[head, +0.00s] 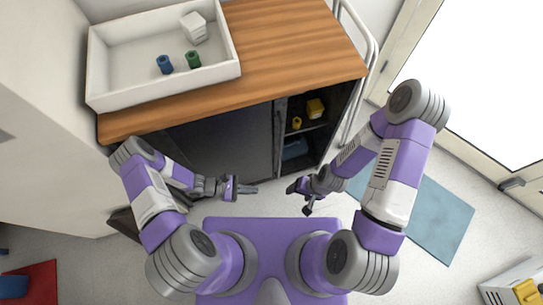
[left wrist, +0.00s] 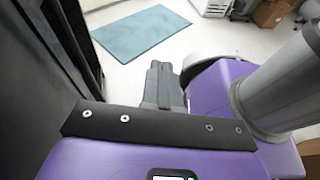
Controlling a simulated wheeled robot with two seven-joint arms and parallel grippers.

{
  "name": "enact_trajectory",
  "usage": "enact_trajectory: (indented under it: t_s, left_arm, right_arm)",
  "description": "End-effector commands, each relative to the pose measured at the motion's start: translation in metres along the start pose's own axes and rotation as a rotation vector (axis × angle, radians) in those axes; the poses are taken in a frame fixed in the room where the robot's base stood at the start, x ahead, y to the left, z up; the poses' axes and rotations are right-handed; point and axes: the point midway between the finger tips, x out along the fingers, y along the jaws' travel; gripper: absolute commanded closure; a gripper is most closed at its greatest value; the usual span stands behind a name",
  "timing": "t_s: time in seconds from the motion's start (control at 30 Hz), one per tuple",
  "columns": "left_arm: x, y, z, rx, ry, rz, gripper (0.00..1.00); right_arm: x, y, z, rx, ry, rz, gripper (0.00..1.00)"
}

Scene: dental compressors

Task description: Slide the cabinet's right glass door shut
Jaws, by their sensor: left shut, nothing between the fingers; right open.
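The cabinet (head: 245,60) has a wooden top and a dark front. A dark glass door (head: 225,140) covers the left and middle of the front, with a vertical handle strip near its right edge. The right part of the front is uncovered, showing shelves (head: 308,132). Which panel is the right door is hard to tell. My left gripper (head: 252,189) is shut and empty in front of the cabinet, pointing right and apart from the door. Its fingers show in the left wrist view (left wrist: 162,85). My right gripper (head: 297,196) is open and empty, in front of the uncovered part.
A white tray (head: 105,62) on the top holds a white block, a blue piece and a green piece. Yellow items (head: 315,108) and a blue item (head: 295,149) are on the shelves. A pale metal rail (head: 368,75) stands right of the cabinet. A blue-grey mat (head: 440,215) lies on the floor.

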Motion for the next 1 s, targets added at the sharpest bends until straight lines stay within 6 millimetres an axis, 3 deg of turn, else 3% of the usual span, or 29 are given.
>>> enact_trajectory:
  t_s: [0.2, 0.33, 0.47, 1.0]
  left_arm:
    - [-0.023, 0.057, -0.016, -0.107, -0.231, 0.353, 1.0]
    - [-0.036, 0.073, -0.02, -0.119, -0.298, 0.465, 1.0]
    - [-0.035, 0.081, -0.018, -0.12, -0.319, 0.497, 1.0]
    - [0.052, 0.13, 0.009, -0.118, -0.318, 0.491, 1.0]
  right_arm:
    - [0.004, 0.002, 0.0, 0.0, 0.0, 0.0, 0.32]
    - [0.005, 0.002, 0.0, 0.0, 0.0, 0.0, 0.32]
    - [0.006, 0.002, 0.0, 0.0, 0.0, 0.0, 0.32]
    - [0.019, 0.007, -0.001, 0.0, 0.0, 0.0, 0.32]
